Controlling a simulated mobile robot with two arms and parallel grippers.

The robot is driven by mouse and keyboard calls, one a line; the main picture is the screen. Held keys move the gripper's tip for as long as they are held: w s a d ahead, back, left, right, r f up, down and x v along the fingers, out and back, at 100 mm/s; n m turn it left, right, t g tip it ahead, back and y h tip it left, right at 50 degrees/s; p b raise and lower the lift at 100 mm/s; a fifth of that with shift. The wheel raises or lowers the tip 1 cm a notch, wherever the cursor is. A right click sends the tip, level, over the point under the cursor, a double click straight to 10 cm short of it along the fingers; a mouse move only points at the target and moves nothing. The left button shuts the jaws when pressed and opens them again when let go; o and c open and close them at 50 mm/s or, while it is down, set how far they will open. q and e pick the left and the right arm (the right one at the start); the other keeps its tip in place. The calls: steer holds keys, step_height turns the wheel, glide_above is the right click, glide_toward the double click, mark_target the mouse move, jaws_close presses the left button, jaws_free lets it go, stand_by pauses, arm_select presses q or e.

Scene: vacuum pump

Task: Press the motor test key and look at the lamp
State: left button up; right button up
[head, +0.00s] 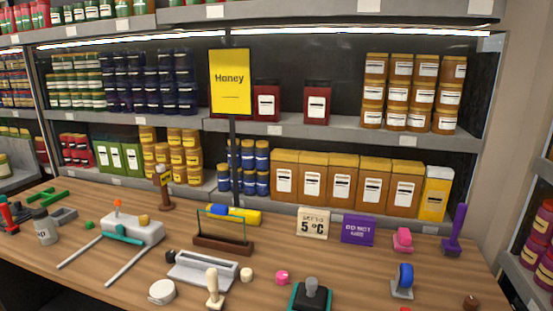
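A white housing (134,229) stands on the left of the wooden counter. It has an orange knob (118,203), a brass-coloured round cap (143,220) and a teal lever (124,235). Two pale grey rods (126,267) reach from it toward the front. I cannot tell which part, if any, is the motor test key or the lamp, and nothing is clearly lit as a lamp. Neither of my grippers is in the head view.
A grey tray-like device (203,270), a black-and-teal stamp (311,294), a white-handled stamp (213,290) and a brown rack (223,243) crowd the counter (345,268). A yellow Honey sign (230,82) stands behind. Stocked shelves line the back.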

jaws_close()
stand_by(1.5)
